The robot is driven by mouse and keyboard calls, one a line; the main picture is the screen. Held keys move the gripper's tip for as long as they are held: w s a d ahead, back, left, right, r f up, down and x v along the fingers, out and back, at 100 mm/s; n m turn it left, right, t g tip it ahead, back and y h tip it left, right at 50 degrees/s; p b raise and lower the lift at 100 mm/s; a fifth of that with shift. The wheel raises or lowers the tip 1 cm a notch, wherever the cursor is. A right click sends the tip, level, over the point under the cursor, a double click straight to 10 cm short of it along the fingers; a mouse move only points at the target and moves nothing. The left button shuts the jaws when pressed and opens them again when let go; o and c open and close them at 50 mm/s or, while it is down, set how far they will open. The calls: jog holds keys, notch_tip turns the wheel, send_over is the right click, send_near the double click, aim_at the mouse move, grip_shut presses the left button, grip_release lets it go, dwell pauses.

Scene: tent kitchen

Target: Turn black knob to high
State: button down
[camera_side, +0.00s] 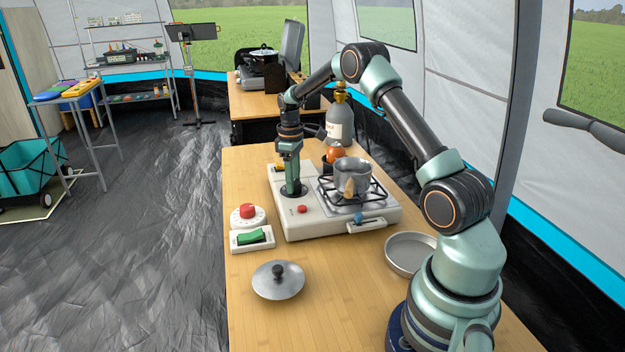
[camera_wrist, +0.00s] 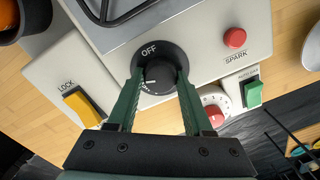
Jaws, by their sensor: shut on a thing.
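The black knob (camera_wrist: 160,77) sits on the stove's panel, with the word OFF printed on its dark dial ring. In the wrist view my gripper (camera_wrist: 157,80) has one green finger on each side of the knob, closed on it. In the side view my gripper (camera_side: 292,188) points straight down onto the stove (camera_side: 310,222) and covers most of the knob. A white pointer line shows on the knob's lower left edge. The full scale around the knob is partly hidden by my fingers, so I cannot read the exact setting.
A red spark button (camera_wrist: 235,38) and an orange lock switch (camera_wrist: 82,107) flank the knob. A white dial with a red knob (camera_side: 247,215) and a green switch (camera_side: 251,236) are beside the stove. A pot (camera_side: 352,174) stands on the burner. A lid (camera_side: 278,281) and a pan (camera_side: 411,252) lie nearby.

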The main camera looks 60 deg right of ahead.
jog(key=shift+s+d, duration=0.15)
jog(key=shift+d, duration=0.05)
jog(key=shift+c, duration=1.5)
grip_release()
jog(key=shift+a, duration=0.1)
jog(key=shift+r, duration=0.1)
notch_tip(320, 180, up, 12)
jog(key=shift+w, duration=0.3)
